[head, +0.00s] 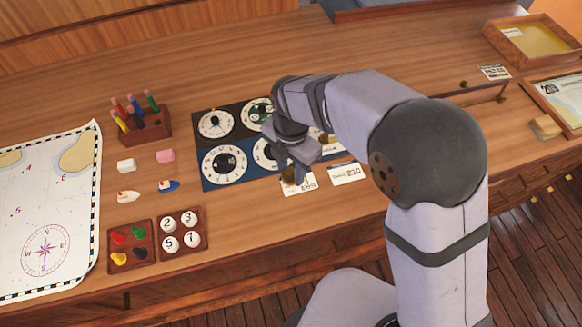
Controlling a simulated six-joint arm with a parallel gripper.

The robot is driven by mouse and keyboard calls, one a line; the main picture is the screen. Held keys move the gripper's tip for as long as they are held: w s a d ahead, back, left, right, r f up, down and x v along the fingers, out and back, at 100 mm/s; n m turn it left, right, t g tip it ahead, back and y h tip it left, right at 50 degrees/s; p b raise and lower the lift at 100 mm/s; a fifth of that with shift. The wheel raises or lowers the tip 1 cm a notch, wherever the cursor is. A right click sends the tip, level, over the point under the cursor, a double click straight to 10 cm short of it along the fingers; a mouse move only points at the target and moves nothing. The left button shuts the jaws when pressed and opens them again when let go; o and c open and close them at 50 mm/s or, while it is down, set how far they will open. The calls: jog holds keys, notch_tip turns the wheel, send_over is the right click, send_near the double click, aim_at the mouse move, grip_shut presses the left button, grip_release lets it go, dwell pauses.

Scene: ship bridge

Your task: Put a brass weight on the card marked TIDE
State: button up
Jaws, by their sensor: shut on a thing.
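Another brass piece (325,139) shows behind the gripper, by a card partly hidden by my arm. A further card (494,72) lies at the far right. I cannot read TIDE on any card.
Dial boards (208,182) lie left of my gripper. A pen block (144,127), erasers, toy boats, a peg tray (113,233) and a numbered-disc tray (194,245) stand farther left, beside a chart (40,210). A wooden tray (492,33) is at the back right.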

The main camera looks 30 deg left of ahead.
aim_at(291, 177)
jog(key=shift+f+b, duration=0.9)
jog(key=shift+f, duration=0.4)
jog(key=shift+f, duration=0.4)
dwell(1.0)
jog(key=o, duration=1.3)
jog(key=shift+w+a+r, duration=0.1)
jog(key=shift+r, duration=0.1)
jog(key=shift+r, duration=0.2)
jog(key=shift+d+r+b, duration=0.15)
jog(key=shift+r+b, duration=0.4)
jog(key=shift+r, duration=1.1)
jog(key=shift+d+r+b, duration=0.1)
jog(key=shift+r+b, duration=0.4)
jog(key=shift+r, duration=1.15)
